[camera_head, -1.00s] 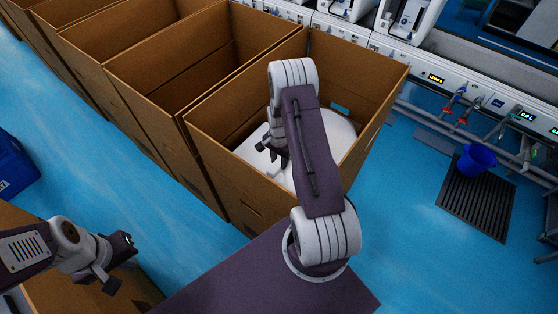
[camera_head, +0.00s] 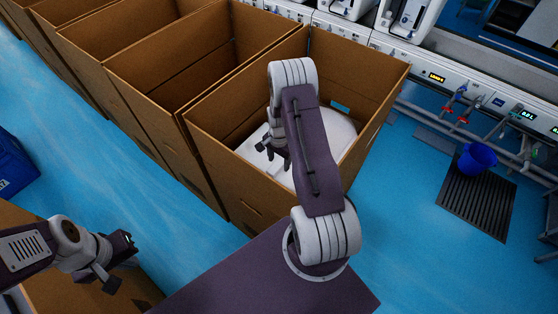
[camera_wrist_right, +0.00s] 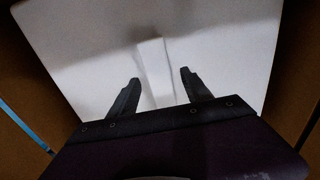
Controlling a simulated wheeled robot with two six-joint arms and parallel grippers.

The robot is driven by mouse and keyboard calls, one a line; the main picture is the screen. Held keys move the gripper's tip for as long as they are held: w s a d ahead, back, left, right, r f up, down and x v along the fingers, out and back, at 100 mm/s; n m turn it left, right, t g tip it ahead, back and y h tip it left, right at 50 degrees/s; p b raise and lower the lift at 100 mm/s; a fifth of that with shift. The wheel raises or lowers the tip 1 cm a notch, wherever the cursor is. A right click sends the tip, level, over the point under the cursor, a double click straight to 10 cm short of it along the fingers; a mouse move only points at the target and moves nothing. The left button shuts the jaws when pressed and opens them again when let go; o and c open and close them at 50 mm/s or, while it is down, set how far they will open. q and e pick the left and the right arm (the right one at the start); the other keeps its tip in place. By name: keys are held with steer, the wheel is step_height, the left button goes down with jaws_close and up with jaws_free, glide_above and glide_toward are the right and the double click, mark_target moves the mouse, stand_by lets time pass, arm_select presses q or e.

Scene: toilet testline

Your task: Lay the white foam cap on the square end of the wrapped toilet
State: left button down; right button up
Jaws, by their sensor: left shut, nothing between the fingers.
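A white, rounded form, which looks like the wrapped toilet (camera_head: 335,128), lies inside the nearest open cardboard box. My right gripper (camera_head: 268,152) reaches down into this box over the white surface, and my forearm hides part of it. In the right wrist view, a broad white face with straight edges (camera_wrist_right: 90,50) fills the space below the right gripper (camera_wrist_right: 162,80). Its fingers are apart, either side of a pale raised strip (camera_wrist_right: 154,65), with no clear contact. I cannot tell the foam cap from the toilet. My left gripper (camera_head: 124,262) is shut and empty at lower left.
The box (camera_head: 225,180) has high brown walls close around my right gripper. More open boxes (camera_head: 165,70) line up at upper left. A blue bucket (camera_head: 476,159) stands on a dark grate at right. Blue floor (camera_head: 420,240) is clear at lower right.

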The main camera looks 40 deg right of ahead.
step_height(320, 180, up, 9)
stand_by(0.6)
